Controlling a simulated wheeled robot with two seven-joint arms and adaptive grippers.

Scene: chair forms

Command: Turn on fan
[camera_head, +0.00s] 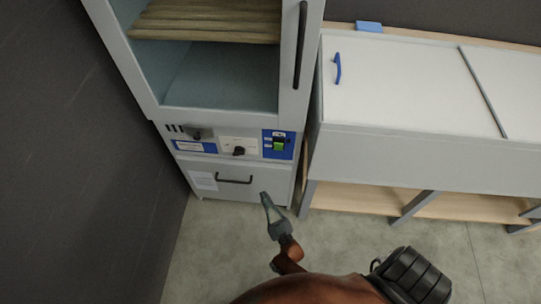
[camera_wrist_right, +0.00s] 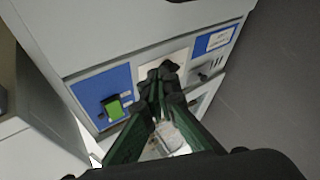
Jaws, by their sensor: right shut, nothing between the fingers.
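A grey cabinet has a control strip under its open shelf. On the strip, a green switch (camera_head: 279,145) sits on a blue plate at the right, and a black knob (camera_head: 238,151) sits on a pale plate in the middle. The green switch also shows in the right wrist view (camera_wrist_right: 114,109). My right gripper (camera_head: 265,197) is shut and empty, in front of the drawer and below the strip. In the wrist view, its fingertips overlap the black knob (camera_wrist_right: 167,69); I cannot tell whether they touch. My left gripper is out of view.
A drawer with a dark handle (camera_head: 234,181) is below the strip. A tall door handle (camera_head: 300,46) is above at the right. A white cabinet with a blue handle (camera_head: 337,68) stands to the right. A dark wall (camera_head: 70,160) closes the left side.

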